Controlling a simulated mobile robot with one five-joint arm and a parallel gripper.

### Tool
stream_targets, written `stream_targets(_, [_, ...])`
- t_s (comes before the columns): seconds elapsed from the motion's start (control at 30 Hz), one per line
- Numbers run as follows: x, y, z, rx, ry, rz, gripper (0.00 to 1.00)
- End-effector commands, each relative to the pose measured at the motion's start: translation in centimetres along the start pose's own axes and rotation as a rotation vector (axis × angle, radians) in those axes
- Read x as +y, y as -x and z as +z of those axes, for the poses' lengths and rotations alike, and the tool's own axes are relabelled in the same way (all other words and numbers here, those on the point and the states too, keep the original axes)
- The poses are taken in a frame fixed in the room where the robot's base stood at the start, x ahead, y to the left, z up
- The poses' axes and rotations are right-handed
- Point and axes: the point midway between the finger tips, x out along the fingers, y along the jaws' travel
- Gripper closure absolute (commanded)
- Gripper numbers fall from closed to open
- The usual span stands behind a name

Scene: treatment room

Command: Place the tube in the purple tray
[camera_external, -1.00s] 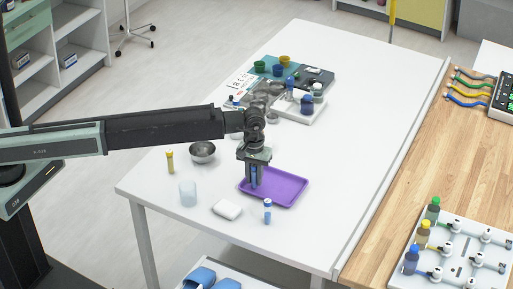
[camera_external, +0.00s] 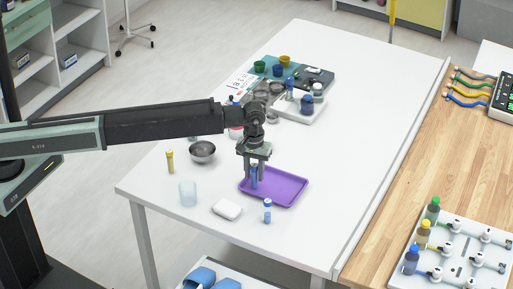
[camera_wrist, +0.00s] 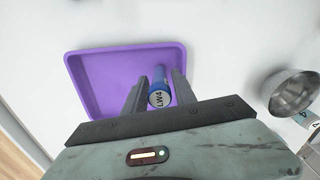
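The purple tray (camera_external: 287,193) lies flat on the white table, and it also shows in the wrist view (camera_wrist: 90,72). A blue tube (camera_external: 254,178) is upright within the tray's outline, near its left side. In the wrist view its round end, labelled LW4 (camera_wrist: 160,98), faces the camera. My gripper (camera_external: 254,176) is above the tray with one finger on each side of the tube. In the wrist view my gripper's fingers (camera_wrist: 158,92) stand apart, with gaps beside the tube. Whether the tube's foot touches the tray is hard to see.
Another blue-capped tube (camera_external: 267,212) stands in front of the tray, beside a white block (camera_external: 227,209). A clear cup (camera_external: 188,194), a yellow tube (camera_external: 170,162) and a metal bowl (camera_external: 203,152) stand to the left. The table right of the tray is clear.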

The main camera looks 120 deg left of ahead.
Motion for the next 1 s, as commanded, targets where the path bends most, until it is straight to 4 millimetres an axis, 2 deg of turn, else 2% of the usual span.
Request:
stream_targets(0.03, [0.0,2.0,0.0,0.0,0.0,0.0,0.67])
stream_targets(0.3, [0.0,8.2,0.0,0.0,0.0,-0.001,0.67])
stream_targets(0.4, [0.0,9.7,0.0,0.0,0.0,-0.001,0.67])
stream_targets(0.5, [0.0,10.2,0.0,0.0,0.0,-0.001,0.67])
stream_targets(0.83, [0.0,9.9,0.2,0.0,-0.003,-0.001,0.67])
stream_targets(0.87, [-0.1,9.9,0.6,0.0,-0.012,-0.001,0.67])
stream_targets(0.93, [-0.5,9.9,3.0,-0.001,-0.065,-0.001,0.67])
stream_targets(0.97, [-0.7,9.9,4.7,-0.001,-0.106,-0.001,0.67])
stream_targets(1.0, [-1.2,9.9,7.7,-0.001,-0.177,-0.001,0.67])
